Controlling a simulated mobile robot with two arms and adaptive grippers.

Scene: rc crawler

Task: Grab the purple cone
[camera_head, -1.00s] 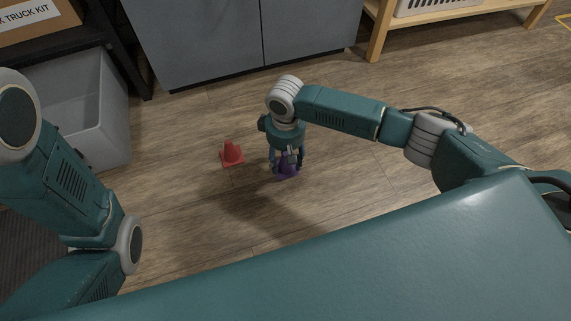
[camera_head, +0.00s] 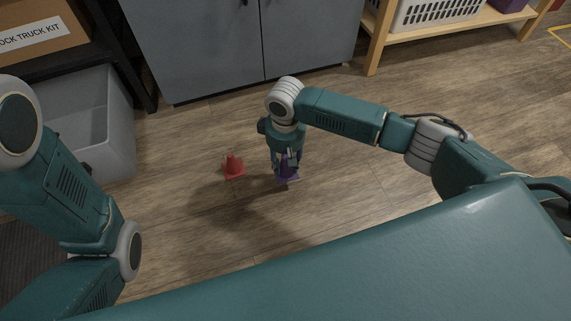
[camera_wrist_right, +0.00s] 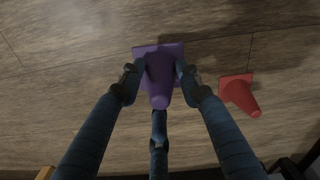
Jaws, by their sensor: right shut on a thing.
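The purple cone (camera_head: 287,177) is on the floor below my right arm in the head view, partly covered by my fingers. In the right wrist view the purple cone (camera_wrist_right: 160,82) shows its square base and its tip toward the camera. My right gripper (camera_head: 286,164) is shut on it, with fingers (camera_wrist_right: 159,85) on both sides and a third finger near the tip. I cannot tell whether the base touches the floor. My left arm comes in at the left; its gripper is not in view.
A red cone (camera_head: 234,166) stands on the floor just left of the purple one; it also shows in the wrist view (camera_wrist_right: 239,94). A grey bin (camera_head: 106,130) is at the left, a grey cabinet (camera_head: 210,50) behind, and a wooden shelf (camera_head: 440,38) at back right. Floor at right is clear.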

